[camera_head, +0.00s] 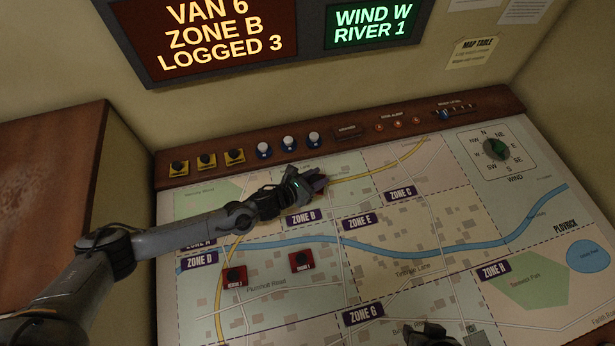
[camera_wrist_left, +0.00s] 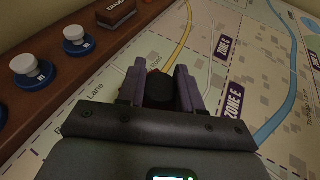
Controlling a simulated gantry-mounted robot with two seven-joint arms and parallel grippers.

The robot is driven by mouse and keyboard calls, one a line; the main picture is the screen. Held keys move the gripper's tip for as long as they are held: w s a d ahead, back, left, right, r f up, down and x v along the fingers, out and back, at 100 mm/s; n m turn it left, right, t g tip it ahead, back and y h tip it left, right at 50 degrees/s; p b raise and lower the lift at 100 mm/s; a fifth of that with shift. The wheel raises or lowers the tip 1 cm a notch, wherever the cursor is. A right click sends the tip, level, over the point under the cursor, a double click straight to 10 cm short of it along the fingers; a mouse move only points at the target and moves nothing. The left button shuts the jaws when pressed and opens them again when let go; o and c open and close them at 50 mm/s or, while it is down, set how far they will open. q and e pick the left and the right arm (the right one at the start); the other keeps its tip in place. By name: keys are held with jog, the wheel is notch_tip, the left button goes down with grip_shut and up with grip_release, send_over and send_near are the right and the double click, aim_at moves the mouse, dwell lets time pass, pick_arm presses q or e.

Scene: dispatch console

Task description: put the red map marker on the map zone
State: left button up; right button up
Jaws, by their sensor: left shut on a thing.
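My left gripper (camera_head: 318,183) reaches over the upper part of the map (camera_head: 540,180), above the Zone B label (camera_head: 300,218). In the left wrist view its two fingers (camera_wrist_left: 160,90) are shut on a dark round knob (camera_wrist_left: 159,92) with a little red at its far side, apparently a red marker. Its base is mostly hidden, and I cannot tell whether it touches the map. Two other red markers with dark knobs lie on the map below the river, one left (camera_head: 235,277) and one right (camera_head: 302,262). A dark shape, possibly my right gripper (camera_head: 430,336), is cut off at the bottom edge.
A wooden console strip with yellow buttons (camera_head: 207,161), blue-and-white knobs (camera_head: 289,143) and a slider panel (camera_head: 452,113) runs along the map's back edge. A wind dial (camera_head: 496,149) sits at the upper right. A brown cabinet (camera_head: 50,190) stands left. The map's right side is clear.

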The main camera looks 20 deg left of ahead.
pick_arm(q)
jog(key=w+a+f, duration=0.3)
jog(key=a, duration=0.1)
jog(key=shift+a, duration=0.1)
jog(key=shift+f, duration=2.05)
jog(key=shift+f+b, duration=0.15)
jog(key=shift+b, duration=0.25)
jog(key=o, duration=1.1)
